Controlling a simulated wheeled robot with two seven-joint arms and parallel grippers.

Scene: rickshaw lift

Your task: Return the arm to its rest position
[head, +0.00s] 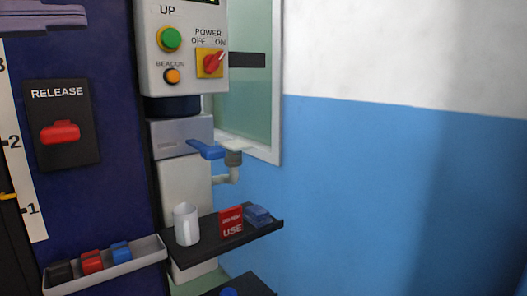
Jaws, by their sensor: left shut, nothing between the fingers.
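My left gripper (68,17) shows at the top left edge, in front of the dark blue panel. It is shut and empty, and touches nothing that I can see. Only its front part is in view; the rest of the arm is cut off by the frame. My right gripper is not in view.
A control box (185,60) has a green button and a red power switch. A red release handle (61,132) is on the blue panel. A shelf (262,229) holds a white mug (186,225), a red sign (231,222) and a blue item. A tray (140,258) holds several small pieces.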

